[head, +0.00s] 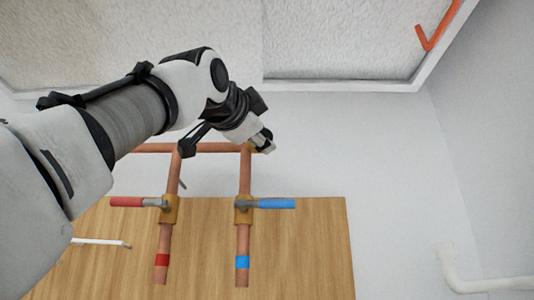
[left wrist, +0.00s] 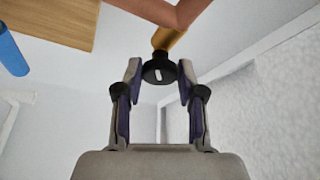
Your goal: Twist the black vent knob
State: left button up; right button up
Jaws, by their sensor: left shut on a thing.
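The black vent knob (left wrist: 159,72) shows in the left wrist view, round with a white mark on its face. It sits on the end of a brass fitting (left wrist: 167,38) that joins the copper pipe (left wrist: 187,12). My left gripper (left wrist: 159,76) is shut on the knob, one finger on each side of it. In the head view my left gripper (head: 264,141) is at the top right corner of the copper pipes (head: 215,148) and hides the knob. My right gripper is in neither view.
Below the gripper are a blue valve lever (head: 277,204) and a red valve lever (head: 126,202) on the pipes, in front of a wooden board (head: 310,245). An orange pipe (head: 438,28) is overhead.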

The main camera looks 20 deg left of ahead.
pick_arm(q)
jog(key=n+t+y+b, duration=0.1)
jog(key=n, duration=0.3)
jog(key=n+y+b, duration=0.1)
jog(key=n+y, duration=0.1)
jog(key=n, duration=0.2)
jog(key=shift+d+f+t, duration=0.1)
jog(key=shift+f+t, duration=0.05)
jog(key=shift+t, duration=0.25)
jog(key=shift+w+f, duration=0.1)
jog(key=shift+w, duration=0.05)
jog(key=o, duration=1.1)
